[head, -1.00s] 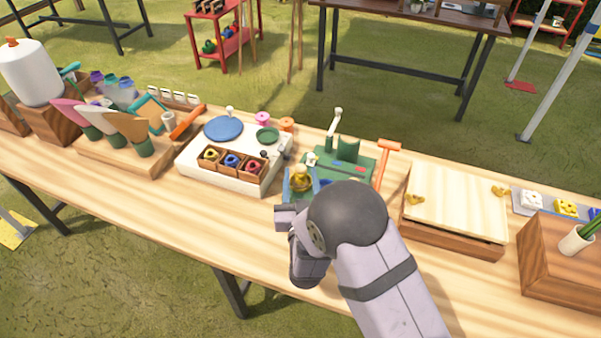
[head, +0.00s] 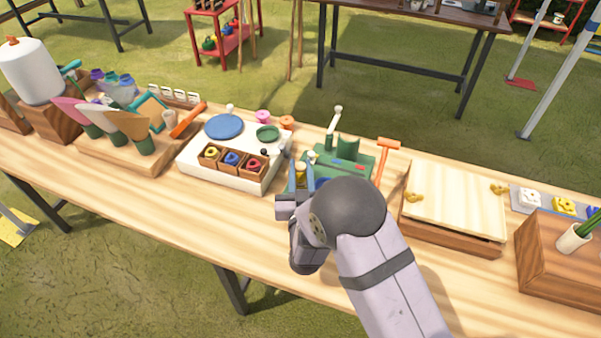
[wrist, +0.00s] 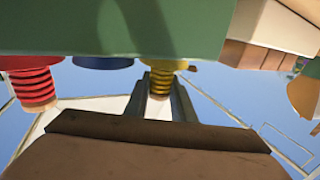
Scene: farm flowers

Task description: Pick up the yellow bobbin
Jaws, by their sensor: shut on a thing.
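The yellow bobbin (wrist: 163,66) is between the two fingers of my gripper (wrist: 162,86) in the wrist view, close against the edge of the green block (wrist: 100,28). The fingers are shut on its narrow lower part. In the head view my gripper (head: 300,190) is at the left front of the green device (head: 338,165); only a little of the yellow bobbin shows there. A red ribbed bobbin (wrist: 32,85) and a blue one (wrist: 103,63) stand in the same row, apart from the fingers. I cannot tell whether the yellow bobbin is lifted.
A white board (head: 202,173) with a wooden compartment box stands left of my gripper. An orange-handled tool (head: 388,146) and a wooden box with a pale lid (head: 455,200) are at the right. The front of the table (head: 190,225) is clear at left.

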